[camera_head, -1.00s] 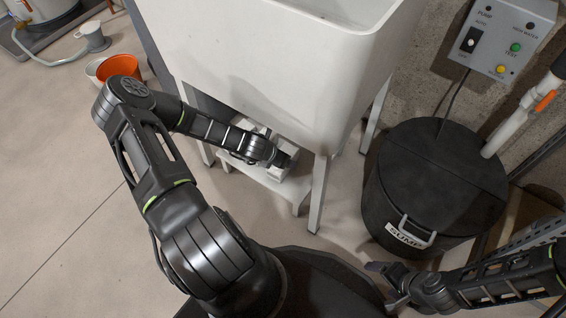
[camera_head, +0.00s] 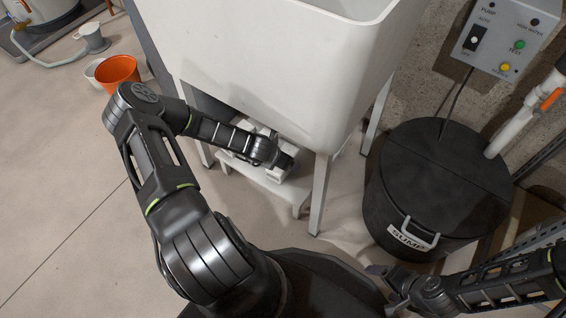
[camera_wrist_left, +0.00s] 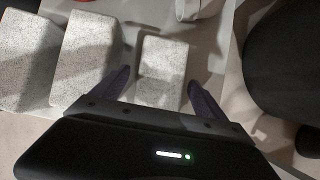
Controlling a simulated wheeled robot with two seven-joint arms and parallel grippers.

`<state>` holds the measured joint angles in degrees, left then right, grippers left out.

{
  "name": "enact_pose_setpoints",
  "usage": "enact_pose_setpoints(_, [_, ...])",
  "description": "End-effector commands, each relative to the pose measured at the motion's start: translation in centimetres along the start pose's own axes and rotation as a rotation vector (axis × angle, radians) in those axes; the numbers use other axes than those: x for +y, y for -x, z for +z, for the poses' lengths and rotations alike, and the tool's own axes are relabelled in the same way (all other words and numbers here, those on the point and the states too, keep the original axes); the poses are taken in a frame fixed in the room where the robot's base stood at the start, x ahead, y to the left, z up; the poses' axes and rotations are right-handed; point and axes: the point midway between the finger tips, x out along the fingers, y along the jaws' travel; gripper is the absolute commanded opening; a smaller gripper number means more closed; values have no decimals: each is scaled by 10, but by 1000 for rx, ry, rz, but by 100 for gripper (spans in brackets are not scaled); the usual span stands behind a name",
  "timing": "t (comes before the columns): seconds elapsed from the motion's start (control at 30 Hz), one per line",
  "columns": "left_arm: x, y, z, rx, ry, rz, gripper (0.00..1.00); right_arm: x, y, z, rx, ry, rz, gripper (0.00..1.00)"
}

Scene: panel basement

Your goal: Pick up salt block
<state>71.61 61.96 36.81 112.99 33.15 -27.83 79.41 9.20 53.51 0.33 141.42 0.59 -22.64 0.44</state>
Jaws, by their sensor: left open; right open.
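Several pale speckled salt blocks stand on a low white shelf (camera_head: 258,180) under the sink. In the left wrist view, one salt block (camera_wrist_left: 163,62) lies between the fingers of my open left gripper (camera_wrist_left: 160,80). A gap shows on its left side; contact on the right is unclear. Two more blocks, a middle one (camera_wrist_left: 88,55) and a far left one (camera_wrist_left: 27,50), stand to the left of the fingers. In the head view my left arm reaches under the sink and its wrist hides most of the blocks. My right gripper (camera_head: 385,280) is open and empty at the lower right.
The white sink (camera_head: 270,70) overhangs the shelf, with a leg (camera_head: 319,195) close to my left wrist. A black sump bin (camera_head: 435,185) stands to the right. An orange bucket (camera_head: 118,72) stands at the left; the floor (camera_head: 50,180) there is clear.

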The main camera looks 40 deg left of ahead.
Motion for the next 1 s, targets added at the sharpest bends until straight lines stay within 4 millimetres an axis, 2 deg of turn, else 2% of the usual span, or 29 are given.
enact_pose_setpoints(0.7, [0, -4, -2, 0, 0, 0, 84, 1, -2, 0, 0, 0, 0, 82])
enact_pose_setpoints(1.0, [0, -4, -2, 0, 0, 0, 61, 1, -2, 0, 0, 0, 0, 82])
